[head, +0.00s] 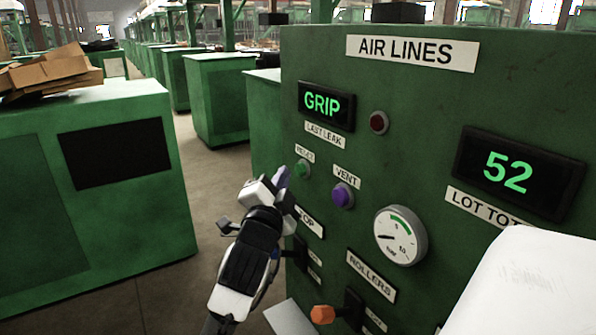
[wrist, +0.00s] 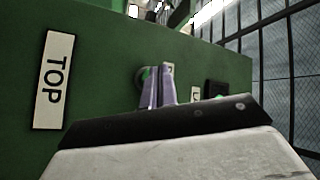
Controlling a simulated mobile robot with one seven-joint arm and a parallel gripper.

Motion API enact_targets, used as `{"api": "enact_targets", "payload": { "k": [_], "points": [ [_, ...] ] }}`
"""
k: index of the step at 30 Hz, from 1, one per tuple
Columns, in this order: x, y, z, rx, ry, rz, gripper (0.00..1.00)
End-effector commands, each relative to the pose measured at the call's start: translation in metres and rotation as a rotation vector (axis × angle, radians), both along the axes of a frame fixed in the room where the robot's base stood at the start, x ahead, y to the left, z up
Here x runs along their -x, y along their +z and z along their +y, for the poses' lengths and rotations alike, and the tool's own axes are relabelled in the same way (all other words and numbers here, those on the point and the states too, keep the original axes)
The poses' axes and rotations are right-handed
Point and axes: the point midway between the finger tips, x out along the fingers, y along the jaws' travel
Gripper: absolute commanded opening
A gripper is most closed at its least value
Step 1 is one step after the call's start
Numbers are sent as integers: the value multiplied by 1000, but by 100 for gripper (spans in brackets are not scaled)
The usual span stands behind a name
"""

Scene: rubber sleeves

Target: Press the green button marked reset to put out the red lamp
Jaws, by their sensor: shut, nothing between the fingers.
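The green button (head: 302,168) sits in a grey ring on the green panel, under a small label that seems to read RESET (head: 305,153). The round red lamp (head: 379,122) is up and to the right of it and looks dark red, without a bright glow. My gripper (head: 285,172) is shut and empty, its purple fingers together just left of the button. In the wrist view the fingertips (wrist: 160,70) overlap the button (wrist: 145,74), which shows partly behind them. I cannot tell whether they touch it.
A purple button (head: 342,195) under VENT is close by, lower right. A gauge (head: 400,235), an orange knob (head: 322,314) and displays reading GRIP (head: 325,105) and 52 (head: 508,172) share the panel. A white sheet (head: 525,285) covers the lower right.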

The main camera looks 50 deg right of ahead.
Motion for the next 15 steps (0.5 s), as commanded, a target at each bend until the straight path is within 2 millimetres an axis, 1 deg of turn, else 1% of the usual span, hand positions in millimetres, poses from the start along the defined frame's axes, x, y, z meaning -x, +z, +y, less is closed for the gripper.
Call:
{"api": "enact_targets", "payload": {
  "k": [9,15],
  "points": [
    [-8,-2,31,2,3,-1,0],
    [-11,-1,45,0,3,-1,0]
  ]
}}
